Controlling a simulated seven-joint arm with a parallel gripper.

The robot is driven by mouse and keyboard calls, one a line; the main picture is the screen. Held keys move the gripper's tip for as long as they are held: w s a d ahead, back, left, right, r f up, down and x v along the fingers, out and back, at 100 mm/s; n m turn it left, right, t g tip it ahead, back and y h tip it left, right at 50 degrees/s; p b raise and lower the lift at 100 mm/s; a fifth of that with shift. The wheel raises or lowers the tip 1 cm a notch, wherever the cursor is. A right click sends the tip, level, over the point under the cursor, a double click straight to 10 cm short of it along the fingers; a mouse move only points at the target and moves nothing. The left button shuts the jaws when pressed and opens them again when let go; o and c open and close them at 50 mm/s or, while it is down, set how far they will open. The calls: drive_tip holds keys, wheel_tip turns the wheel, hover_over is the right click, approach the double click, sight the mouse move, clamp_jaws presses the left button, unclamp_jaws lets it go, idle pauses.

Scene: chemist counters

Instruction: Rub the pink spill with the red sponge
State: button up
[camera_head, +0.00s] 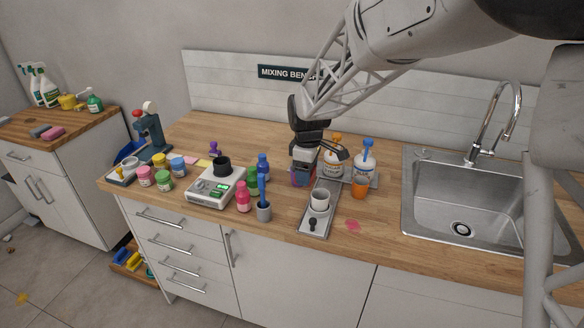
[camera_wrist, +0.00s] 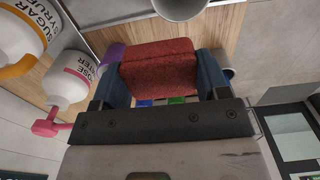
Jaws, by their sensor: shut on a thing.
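My gripper (camera_head: 303,174) is shut on the red sponge (camera_wrist: 158,68). In the wrist view the block-shaped sponge sits between two blue finger pads. In the head view the gripper hangs low over the counter, behind the hot-plate-like tray, and mostly hides the sponge. I cannot tell whether the sponge touches anything below. The pink spill (camera_head: 352,226) is a small flat patch on the wooden counter near its front edge, to the right of and nearer than my gripper. The spill does not show in the wrist view.
A metal tray (camera_head: 312,228) with a white cup (camera_head: 320,200) stands between gripper and spill. The sink (camera_head: 420,215) is to the right. A pink bottle (camera_head: 243,197) and scale (camera_head: 205,197) are left.

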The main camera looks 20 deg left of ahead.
drive_tip(key=d+f, duration=0.1)
drive_tip(key=d, duration=1.4)
drive_tip(key=shift+s+d+f, duration=0.2)
drive_tip(key=shift+s+f, duration=0.1)
drive_tip(key=shift+s, duration=0.05)
